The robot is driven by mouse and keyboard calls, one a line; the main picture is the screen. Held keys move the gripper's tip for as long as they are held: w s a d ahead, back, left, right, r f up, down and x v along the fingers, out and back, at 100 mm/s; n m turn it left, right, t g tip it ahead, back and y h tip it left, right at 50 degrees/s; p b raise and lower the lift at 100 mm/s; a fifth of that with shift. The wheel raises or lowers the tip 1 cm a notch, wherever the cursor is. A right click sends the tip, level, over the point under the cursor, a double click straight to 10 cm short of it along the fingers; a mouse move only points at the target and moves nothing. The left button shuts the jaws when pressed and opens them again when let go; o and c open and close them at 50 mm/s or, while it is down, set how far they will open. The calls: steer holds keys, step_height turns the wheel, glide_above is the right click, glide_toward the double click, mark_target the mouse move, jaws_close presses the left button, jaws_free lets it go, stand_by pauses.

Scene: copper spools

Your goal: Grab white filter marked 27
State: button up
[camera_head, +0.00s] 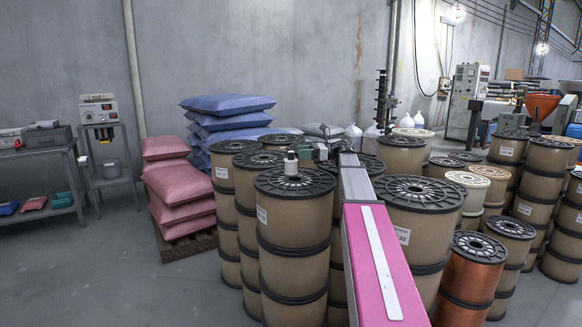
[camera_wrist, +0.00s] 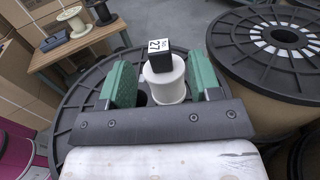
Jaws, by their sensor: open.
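The white filter (camera_wrist: 165,84) stands upright on the black top of a spool (camera_wrist: 84,104). It has a black block on top with a white label reading 27 (camera_wrist: 158,46). In the head view the filter (camera_head: 291,168) is small, near the middle of the spool top (camera_head: 294,184). My gripper (camera_wrist: 158,62) is open, with one green finger on each side of the filter in the wrist view. There seems to be a gap on both sides, wider on the left. In the head view my gripper (camera_head: 308,153) is just right of the filter, partly hidden by my arm.
Another tall spool (camera_wrist: 275,40) stands close on the right in the wrist view. Several stacked spools (camera_head: 405,200) crowd around.

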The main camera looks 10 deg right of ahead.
mark_target(291, 154)
steer(key=a, duration=0.5)
steer(key=shift+w+f, duration=0.1)
steer(key=shift+f, duration=0.3)
steer(key=c, duration=1.1)
steer(key=shift+o, duration=0.2)
steer(key=shift+r, duration=0.1)
